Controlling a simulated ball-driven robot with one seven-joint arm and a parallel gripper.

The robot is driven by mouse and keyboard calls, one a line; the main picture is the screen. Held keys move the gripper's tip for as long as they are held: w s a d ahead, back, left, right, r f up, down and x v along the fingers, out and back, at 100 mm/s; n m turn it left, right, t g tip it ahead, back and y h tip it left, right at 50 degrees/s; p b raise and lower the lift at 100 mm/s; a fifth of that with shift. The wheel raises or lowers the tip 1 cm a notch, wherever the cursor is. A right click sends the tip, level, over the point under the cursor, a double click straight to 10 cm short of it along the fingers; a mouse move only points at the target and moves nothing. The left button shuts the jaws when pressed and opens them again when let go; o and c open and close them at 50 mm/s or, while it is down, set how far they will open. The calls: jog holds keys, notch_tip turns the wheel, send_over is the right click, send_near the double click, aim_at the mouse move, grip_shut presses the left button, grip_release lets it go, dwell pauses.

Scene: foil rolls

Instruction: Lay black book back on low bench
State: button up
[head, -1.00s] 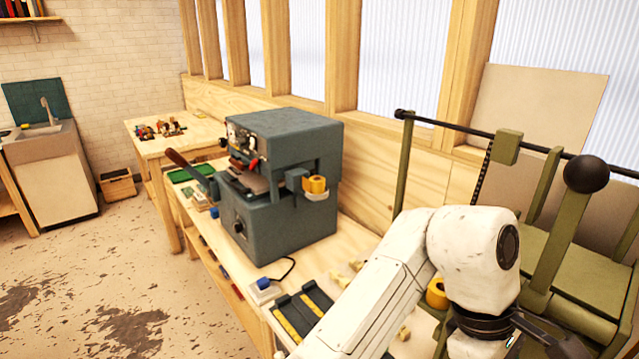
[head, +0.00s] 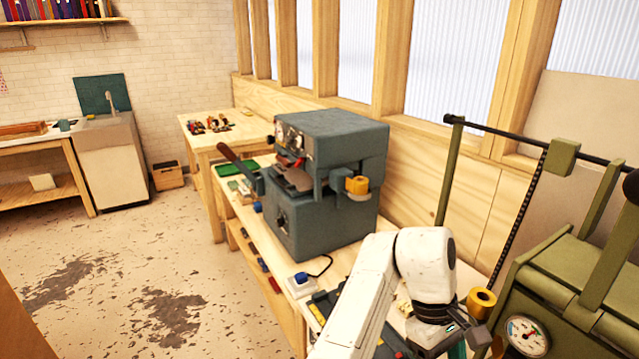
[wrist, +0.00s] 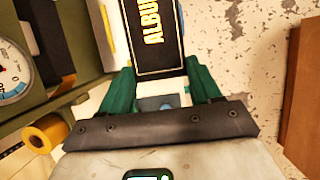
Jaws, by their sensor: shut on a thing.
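The black book (wrist: 155,40) shows in the wrist view, a black cover with a pale border and yellow letters reading "ALBU". My gripper (wrist: 164,84) has its green fingers shut on the book's near end, and the book extends away past the top edge of the view. In the head view my arm reaches to the lower right, and my gripper there is mostly cut off by the bottom edge; I cannot make out the book in that view. I cannot identify the low bench for certain in either view.
A grey-blue machine (head: 322,180) with a lever stands on a wooden workbench (head: 310,262). A green machine with a gauge (head: 525,336) is close beside my arm on the right. A yellow roll (head: 481,301) sits by my wrist. Open speckled floor (head: 120,270) lies to the left.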

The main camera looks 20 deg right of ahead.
jog(key=w+a+f+m+b, duration=0.1)
jog(key=a+f, duration=0.4)
jog(key=f, duration=0.6)
jog(key=w+a+f+m+b, duration=0.1)
jog(key=a+f, duration=0.5)
jog(key=f, duration=0.6)
jog(key=shift+w+f+y+b, duration=0.15)
jog(key=shift+y+b, duration=0.25)
jog(key=shift+b, duration=0.3)
